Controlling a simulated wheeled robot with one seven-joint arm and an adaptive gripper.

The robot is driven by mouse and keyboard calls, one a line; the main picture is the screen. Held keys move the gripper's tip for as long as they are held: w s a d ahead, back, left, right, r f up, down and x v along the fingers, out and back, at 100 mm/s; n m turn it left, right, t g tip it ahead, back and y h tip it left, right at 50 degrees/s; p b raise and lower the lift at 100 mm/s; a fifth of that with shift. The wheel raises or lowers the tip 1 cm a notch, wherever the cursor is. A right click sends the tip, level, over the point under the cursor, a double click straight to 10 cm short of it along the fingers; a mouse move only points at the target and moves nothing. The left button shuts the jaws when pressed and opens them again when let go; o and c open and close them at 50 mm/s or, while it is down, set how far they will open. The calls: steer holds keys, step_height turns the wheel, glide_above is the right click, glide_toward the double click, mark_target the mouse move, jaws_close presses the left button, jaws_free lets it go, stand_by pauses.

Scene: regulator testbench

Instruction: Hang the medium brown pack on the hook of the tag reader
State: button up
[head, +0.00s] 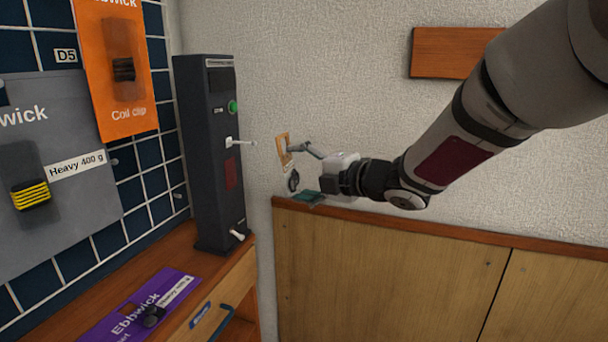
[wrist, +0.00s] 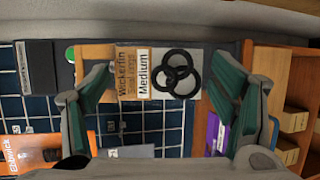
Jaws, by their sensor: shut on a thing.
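The medium brown pack is a tan card (head: 283,148) with black rings, seen nearly edge-on in the head view. In the wrist view, the pack (wrist: 130,85) reads "Wickerfin" and "Medium" and lies between my green-padded fingers. My gripper (head: 303,172) is shut on the pack and holds it in the air, right of the tag reader. The tag reader (head: 208,155) is a dark upright tower with a green button. Its white hook (head: 240,142) sticks out to the right, with a gap to the pack. In the wrist view the pack hides much of the reader (wrist: 62,75).
A second white peg (head: 237,235) sits low on the reader. Orange (head: 115,75) and grey (head: 60,220) packs hang on the tiled wall at left. A purple pack (head: 120,325) lies on the wooden bench (head: 185,250). A wood panel (head: 390,270) stands below my arm.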

steer(key=w+a+f+b, duration=0.1)
steer(key=w+a+b, duration=0.1)
steer(key=a, duration=0.6)
steer(key=shift+w+a+f, duration=0.2)
steer(key=shift+w+a, duration=0.1)
steer(key=shift+w, duration=0.3)
stand_by(0.5)
stand_by(0.6)
steer(key=o, duration=1.1)
steer(key=shift+c, duration=0.2)
steer(key=shift+r, duration=0.1)
